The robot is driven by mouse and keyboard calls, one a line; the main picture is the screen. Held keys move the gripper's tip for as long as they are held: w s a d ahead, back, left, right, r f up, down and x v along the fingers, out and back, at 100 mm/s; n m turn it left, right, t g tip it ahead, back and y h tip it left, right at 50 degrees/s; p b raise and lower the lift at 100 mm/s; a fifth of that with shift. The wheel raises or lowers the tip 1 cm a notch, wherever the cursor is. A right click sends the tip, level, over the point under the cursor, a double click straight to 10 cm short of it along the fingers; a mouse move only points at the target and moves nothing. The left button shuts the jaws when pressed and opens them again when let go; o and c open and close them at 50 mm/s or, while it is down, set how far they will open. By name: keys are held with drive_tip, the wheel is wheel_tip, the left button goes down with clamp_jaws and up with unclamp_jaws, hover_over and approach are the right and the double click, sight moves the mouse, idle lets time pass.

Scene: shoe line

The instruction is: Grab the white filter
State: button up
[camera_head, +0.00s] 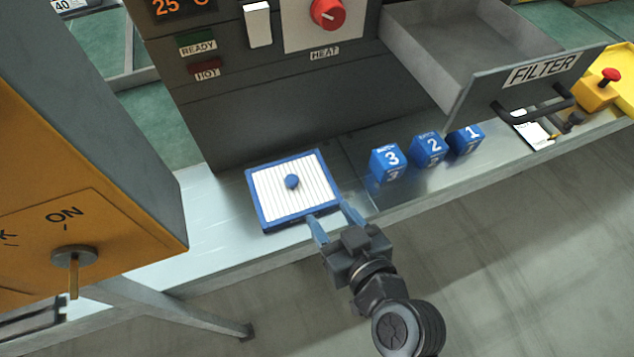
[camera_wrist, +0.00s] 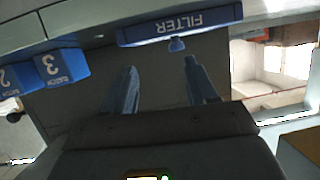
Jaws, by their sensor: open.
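The white filter (camera_head: 273,205) is a pleated white panel in a blue frame with a round blue knob (camera_head: 292,181) at its middle. It lies flat on the metal bench. In the wrist view its blue edge (camera_wrist: 135,36) bears an upside-down FILTER label, and the knob (camera_wrist: 177,45) shows between the finger directions. My gripper (camera_head: 329,210) is open and empty, its fingers pointing at the filter's near right edge. The fingers also show in the wrist view (camera_wrist: 161,64). I cannot tell whether a fingertip touches the frame.
Blue numbered blocks 3 (camera_head: 387,163), 2 (camera_head: 428,149) and 1 (camera_head: 465,139) stand right of the filter. An open drawer (camera_head: 475,106) labelled FILTER juts out from the grey machine (camera_head: 270,115). An orange cabinet (camera_head: 100,190) stands at the left.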

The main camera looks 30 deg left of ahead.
sight(293, 181)
drive_tip(key=shift+n+g+y, duration=0.5)
drive_tip(key=shift+n+g, duration=0.2)
drive_tip(key=shift+n, duration=0.2)
drive_tip(key=a, duration=0.1)
drive_tip(key=w+a+r, duration=0.1)
drive_tip(key=a, duration=0.2)
drive_tip(key=shift+w+r, duration=0.2)
drive_tip(key=shift+x, duration=1.25)
drive_tip(key=shift+s+f+p+x, duration=0.15)
drive_tip(key=shift+p+x, duration=0.25)
drive_tip(key=shift+x, duration=0.85)
drive_tip(key=shift+s+f+p+x, duration=0.15)
drive_tip(key=shift+p+x, duration=0.25)
drive_tip(key=shift+x, duration=0.85)
drive_tip(key=shift+w, duration=0.1)
clamp_jaws()
